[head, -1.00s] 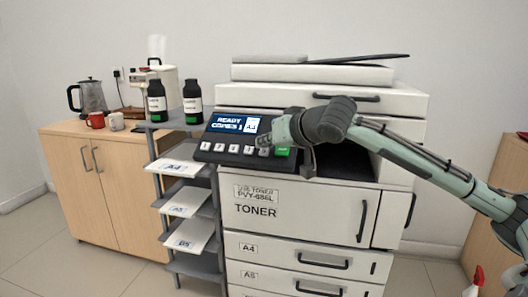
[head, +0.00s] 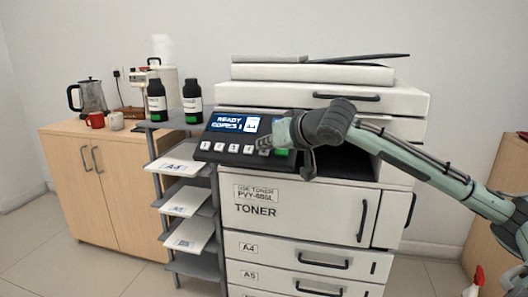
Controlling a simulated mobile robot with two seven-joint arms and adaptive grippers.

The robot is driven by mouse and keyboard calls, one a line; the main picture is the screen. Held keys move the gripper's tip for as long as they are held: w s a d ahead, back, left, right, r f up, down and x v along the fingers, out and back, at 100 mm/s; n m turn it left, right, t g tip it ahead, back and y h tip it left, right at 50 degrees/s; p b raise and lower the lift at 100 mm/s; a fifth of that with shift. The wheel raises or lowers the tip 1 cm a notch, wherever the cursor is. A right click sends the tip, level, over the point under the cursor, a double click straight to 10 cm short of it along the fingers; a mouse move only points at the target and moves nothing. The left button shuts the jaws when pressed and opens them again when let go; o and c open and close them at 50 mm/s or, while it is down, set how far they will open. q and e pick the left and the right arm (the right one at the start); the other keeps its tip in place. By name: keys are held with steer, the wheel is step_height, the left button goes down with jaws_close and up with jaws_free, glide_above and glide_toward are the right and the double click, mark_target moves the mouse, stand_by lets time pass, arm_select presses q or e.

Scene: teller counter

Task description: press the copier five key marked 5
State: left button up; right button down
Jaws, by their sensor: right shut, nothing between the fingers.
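The copier (head: 315,222) stands in the middle of the head view. Its dark control panel (head: 214,156) has a lit screen (head: 234,124) reading "READY COPIES 1" and "A4". Below the screen runs a row of pale keys (head: 233,148), with a green key (head: 281,152) at the right end. Their markings are too small to read. My right gripper (head: 264,143) is shut and empty, its tips over the right end of the pale row. They partly cover the rightmost pale key (head: 263,152). I cannot tell whether they touch it. My left gripper is not in view.
A shelf rack (head: 176,224) with paper stacks and two dark toner bottles (head: 193,101) stands left of the copier. A wooden cabinet (head: 110,190) farther left holds a kettle (head: 90,97) and mugs. A spray bottle (head: 474,284) shows at the lower right.

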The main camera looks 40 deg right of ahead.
steer(key=shift+w+d+f, duration=0.2)
steer(key=shift+f, duration=0.2)
stand_by(0.8)
steer(key=shift+r, duration=0.1)
steer(key=shift+s+a+r+p, duration=0.35)
steer(key=shift+r+p, duration=0.2)
steer(key=shift+r, duration=0.1)
steer(key=r, duration=0.1)
steer(key=s+a+r+p, duration=0.1)
steer(key=r, duration=0.1)
steer(key=a+r+p, duration=0.1)
steer(key=shift+s+r, duration=0.15)
steer(key=shift+s, duration=0.2)
stand_by(1.0)
